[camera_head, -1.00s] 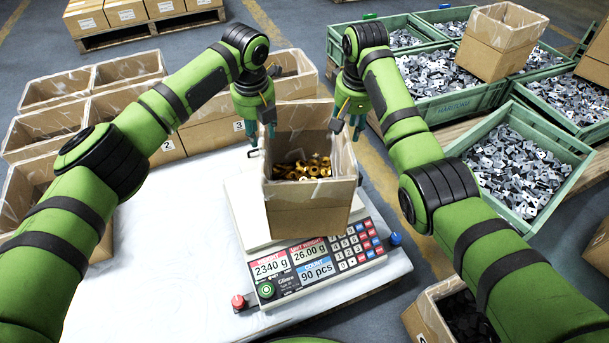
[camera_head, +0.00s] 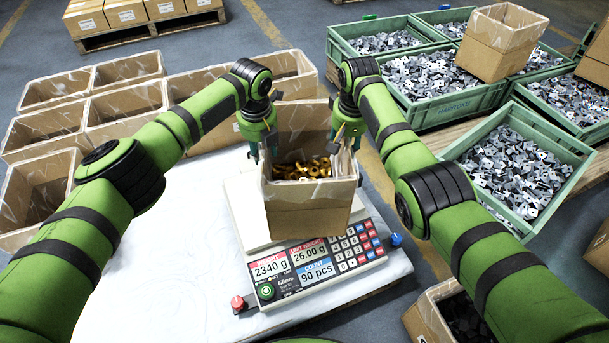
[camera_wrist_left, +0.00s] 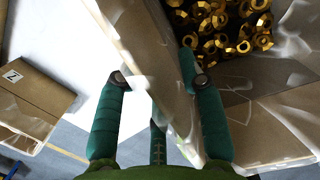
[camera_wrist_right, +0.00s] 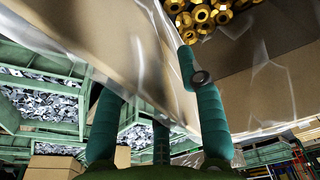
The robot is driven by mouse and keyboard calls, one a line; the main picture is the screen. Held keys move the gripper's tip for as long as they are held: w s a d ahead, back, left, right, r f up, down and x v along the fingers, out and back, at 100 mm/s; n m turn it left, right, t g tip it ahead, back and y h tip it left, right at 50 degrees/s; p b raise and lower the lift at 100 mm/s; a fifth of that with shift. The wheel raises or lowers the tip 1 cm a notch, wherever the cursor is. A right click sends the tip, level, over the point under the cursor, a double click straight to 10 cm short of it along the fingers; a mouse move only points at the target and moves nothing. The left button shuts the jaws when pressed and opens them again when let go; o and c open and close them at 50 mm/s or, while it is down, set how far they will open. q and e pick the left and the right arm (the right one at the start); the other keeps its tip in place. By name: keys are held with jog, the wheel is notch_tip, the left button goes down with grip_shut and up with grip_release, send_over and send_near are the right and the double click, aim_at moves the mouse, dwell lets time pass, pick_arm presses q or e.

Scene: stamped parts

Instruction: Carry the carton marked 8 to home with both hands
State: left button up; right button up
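An open brown carton (camera_head: 308,208) with a clear liner and brass nuts (camera_head: 303,169) inside sits on the scale. No number shows on its visible side. My left gripper (camera_head: 264,152) is open at its left wall; in the left wrist view one finger is inside the carton and one outside, with the wall between (camera_wrist_left: 160,80). My right gripper (camera_head: 346,143) is open at the right wall, likewise with one finger inside and one outside in the right wrist view (camera_wrist_right: 155,88). Both have visible gaps between their fingers.
The scale (camera_head: 318,267) reads 2340 g and 90 pcs, on a white-topped surface (camera_head: 165,290). Several open cartons (camera_head: 125,98) stand at the left and back. Green crates of metal parts (camera_head: 515,165) stand at the right. An open carton of dark parts (camera_head: 425,318) is at lower right.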

pick_arm(q)
jog(key=shift+f, duration=0.25)
pick_arm(e)
jog(key=shift+f, duration=0.2)
pick_arm(q)
grip_shut()
pick_arm(e)
grip_shut()
